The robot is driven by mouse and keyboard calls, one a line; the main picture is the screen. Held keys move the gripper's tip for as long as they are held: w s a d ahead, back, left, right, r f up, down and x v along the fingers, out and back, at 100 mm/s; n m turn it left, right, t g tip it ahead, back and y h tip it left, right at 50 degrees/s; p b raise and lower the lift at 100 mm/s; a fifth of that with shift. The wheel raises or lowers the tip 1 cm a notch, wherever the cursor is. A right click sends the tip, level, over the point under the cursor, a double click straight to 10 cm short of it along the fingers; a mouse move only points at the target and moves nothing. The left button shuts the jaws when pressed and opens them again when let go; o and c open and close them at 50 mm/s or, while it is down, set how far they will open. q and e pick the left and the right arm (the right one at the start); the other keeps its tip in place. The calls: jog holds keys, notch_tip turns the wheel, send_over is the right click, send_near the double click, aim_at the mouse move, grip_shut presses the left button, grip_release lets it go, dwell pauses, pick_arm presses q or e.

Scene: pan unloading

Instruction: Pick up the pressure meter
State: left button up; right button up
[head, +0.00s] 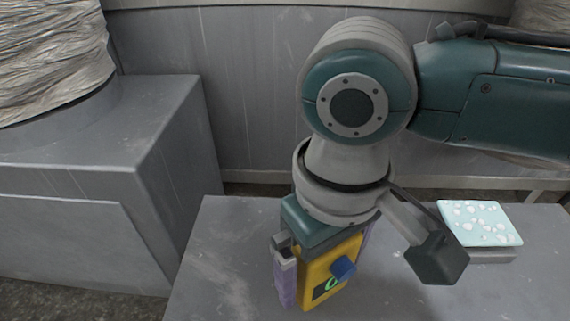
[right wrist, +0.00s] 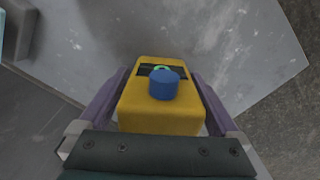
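The pressure meter is a yellow box (head: 316,264) with a blue knob (head: 343,269) and a dark display with a green ring on its face. It also shows in the middle of the right wrist view (right wrist: 160,119). My right gripper (head: 322,270) is over it, pointing down, with one purple finger on each side of the box. In the right wrist view the fingers (right wrist: 158,100) lie close along both sides. I cannot tell whether they press on it or leave a small gap. Whether the meter touches the table is unclear. My left gripper is not in view.
The meter is at the grey table (head: 225,262). A pale, white-spotted slab (head: 480,222) lies on a grey block at the table's right. A grey cabinet (head: 85,190) stands at the left, bearing a wrapped roll (head: 50,60). The table left of the meter is clear.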

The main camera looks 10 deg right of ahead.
jog(key=c, duration=1.1)
jog(key=shift+r, duration=0.1)
jog(key=shift+c, duration=0.2)
